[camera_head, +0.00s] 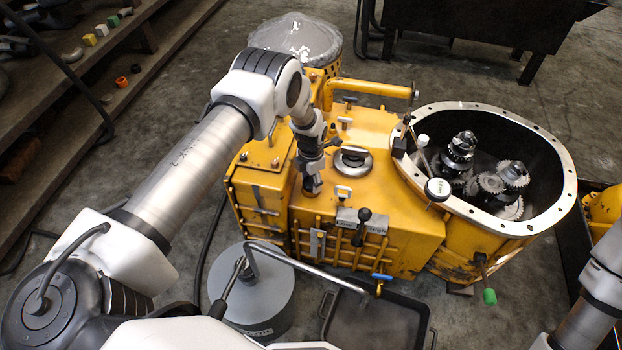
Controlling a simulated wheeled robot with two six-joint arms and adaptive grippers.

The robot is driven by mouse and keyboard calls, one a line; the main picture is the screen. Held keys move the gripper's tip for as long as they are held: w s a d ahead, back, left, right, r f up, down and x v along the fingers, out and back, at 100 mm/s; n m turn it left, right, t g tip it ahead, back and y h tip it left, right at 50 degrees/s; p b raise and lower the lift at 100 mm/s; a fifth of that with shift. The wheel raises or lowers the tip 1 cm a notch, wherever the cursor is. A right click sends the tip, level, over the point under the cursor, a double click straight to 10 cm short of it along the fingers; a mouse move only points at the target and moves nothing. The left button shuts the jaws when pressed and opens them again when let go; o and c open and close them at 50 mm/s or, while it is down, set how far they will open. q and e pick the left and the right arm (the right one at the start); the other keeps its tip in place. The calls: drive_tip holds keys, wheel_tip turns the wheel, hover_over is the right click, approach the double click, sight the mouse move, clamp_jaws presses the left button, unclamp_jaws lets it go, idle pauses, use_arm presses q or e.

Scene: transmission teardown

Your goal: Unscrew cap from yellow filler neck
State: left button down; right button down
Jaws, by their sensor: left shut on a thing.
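The yellow transmission housing (400,235) stands on the floor in the middle of the view. My left gripper (312,176) points down over the left part of its top, shut on a small part that I take to be the cap of the yellow filler neck. The fingers hide most of the cap, and I cannot tell whether its thread is engaged. The filler neck (312,189) shows only as a short piece under the fingertips. My right gripper is out of view; only a piece of my right arm shows at the lower right.
A round dark and chrome lid (352,159) lies right of the gripper, with a yellow pipe (368,88) behind. The open bell housing (545,222) holds gears. A grey round container (252,297) and a black tray (372,325) stand in front. A shelf (60,105) is at left.

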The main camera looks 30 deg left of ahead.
sight(311, 181)
use_arm(q)
drive_tip(key=n, duration=0.2)
drive_tip(key=shift+n+p, duration=0.3)
drive_tip(key=shift+n, duration=0.1)
drive_tip(key=shift+c, duration=1.7)
unclamp_jaws()
drive_tip(key=o, duration=0.3)
drive_tip(key=shift+o, duration=0.2)
drive_tip(key=shift+r+p, duration=1.85)
drive_tip(key=shift+r, duration=0.65)
